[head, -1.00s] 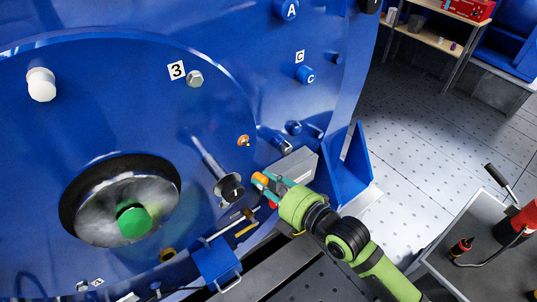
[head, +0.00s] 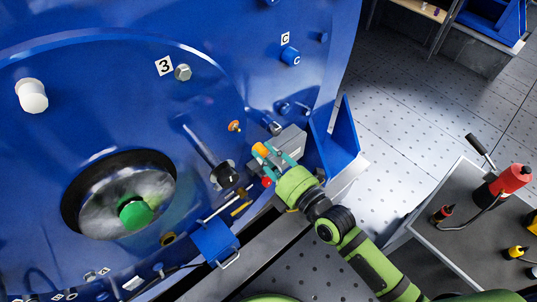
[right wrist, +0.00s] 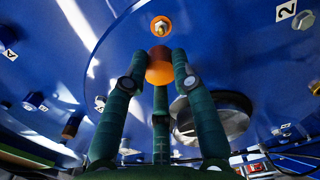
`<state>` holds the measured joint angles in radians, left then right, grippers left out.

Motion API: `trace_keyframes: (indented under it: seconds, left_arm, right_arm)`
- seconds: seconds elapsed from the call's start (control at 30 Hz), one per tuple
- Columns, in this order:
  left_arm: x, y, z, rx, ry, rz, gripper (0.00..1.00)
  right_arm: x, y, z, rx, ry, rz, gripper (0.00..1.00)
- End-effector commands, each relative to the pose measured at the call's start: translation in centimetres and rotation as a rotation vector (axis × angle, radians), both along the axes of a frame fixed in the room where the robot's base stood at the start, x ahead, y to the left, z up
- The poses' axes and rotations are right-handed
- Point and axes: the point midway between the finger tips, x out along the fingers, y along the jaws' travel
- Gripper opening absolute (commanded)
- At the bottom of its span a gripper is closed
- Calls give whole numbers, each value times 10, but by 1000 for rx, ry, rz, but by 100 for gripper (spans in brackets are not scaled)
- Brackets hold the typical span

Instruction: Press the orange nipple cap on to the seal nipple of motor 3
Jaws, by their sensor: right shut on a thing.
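The orange nipple cap (head: 260,149) is between the fingertips of my right gripper (head: 273,158), which is shut on it. The cap also shows in the right wrist view (right wrist: 160,69), with the gripper's fingers (right wrist: 158,72) around it. The seal nipple (head: 234,126) is a small brass fitting with an orange base on the blue motor face, below and right of the label 3 (head: 164,66). In the right wrist view a brass nipple with an orange base (right wrist: 161,27) is above the cap, with a visible gap between. My left gripper is not in view.
A cylindrical fitting (head: 223,174) sticks out left of the gripper. A grey box (head: 288,143) and blue bracket (head: 335,150) are close behind and right of it. A grey cart (head: 455,235) with tools stands at right.

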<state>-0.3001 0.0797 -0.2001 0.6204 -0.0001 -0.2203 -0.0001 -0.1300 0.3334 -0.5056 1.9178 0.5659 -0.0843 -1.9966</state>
Motion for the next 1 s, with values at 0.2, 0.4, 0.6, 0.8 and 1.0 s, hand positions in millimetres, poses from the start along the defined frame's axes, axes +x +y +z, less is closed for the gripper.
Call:
trace_keyframes:
  seconds: [0.2,0.4,0.6,0.8,1.0]
  left_arm:
    - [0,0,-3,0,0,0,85]
    - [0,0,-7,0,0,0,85]
    - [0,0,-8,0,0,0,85]
    - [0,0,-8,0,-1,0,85]
    - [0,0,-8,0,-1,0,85]
  right_arm:
    - [19,15,0,3,0,2,8]
    - [33,24,-1,2,0,1,8]
    - [40,29,-1,2,1,2,8]
    - [41,31,-1,2,3,2,8]
    - [41,30,-1,2,3,2,8]
